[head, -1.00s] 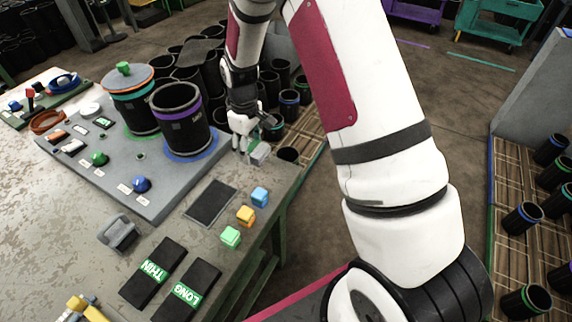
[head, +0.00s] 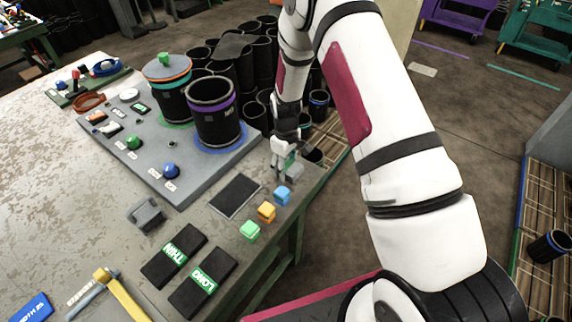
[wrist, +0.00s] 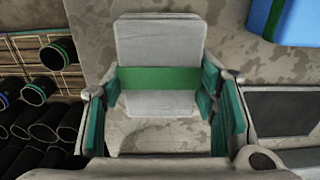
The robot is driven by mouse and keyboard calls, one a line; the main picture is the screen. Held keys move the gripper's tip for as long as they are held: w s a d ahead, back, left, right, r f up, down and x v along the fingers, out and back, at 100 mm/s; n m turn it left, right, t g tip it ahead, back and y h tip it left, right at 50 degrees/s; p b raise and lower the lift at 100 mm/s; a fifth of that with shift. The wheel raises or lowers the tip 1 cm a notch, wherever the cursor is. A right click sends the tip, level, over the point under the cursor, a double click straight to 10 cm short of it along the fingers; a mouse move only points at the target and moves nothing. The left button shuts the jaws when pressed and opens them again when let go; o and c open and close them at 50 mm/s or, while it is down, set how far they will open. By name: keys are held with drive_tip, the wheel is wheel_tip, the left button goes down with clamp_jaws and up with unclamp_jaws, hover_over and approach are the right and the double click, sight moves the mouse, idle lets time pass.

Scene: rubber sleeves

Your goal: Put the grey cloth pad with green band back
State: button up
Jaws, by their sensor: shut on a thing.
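The grey cloth pad with green band (wrist: 158,45) lies between the fingers of my gripper (wrist: 165,95) in the wrist view, its band crossing from finger to finger. My gripper (head: 284,172) is shut on it. In the head view the pad (head: 295,170) shows small and partly hidden behind the fingers, near the table's right edge. I cannot tell whether it touches the tabletop. A dark flat rectangle (head: 235,196) lies on the table to the left of the gripper.
Blue (head: 283,195), orange (head: 266,212) and green (head: 250,230) blocks stand in a row just nearer than the gripper. A grey board (head: 180,190) with black sleeves (head: 213,128) on it is to the left. Black THIN (head: 173,256) and LONG (head: 203,283) pads lie in front.

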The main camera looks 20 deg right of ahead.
drive_tip(key=shift+f, duration=0.1)
drive_tip(key=o, duration=1.1)
drive_tip(key=shift+o, duration=0.2)
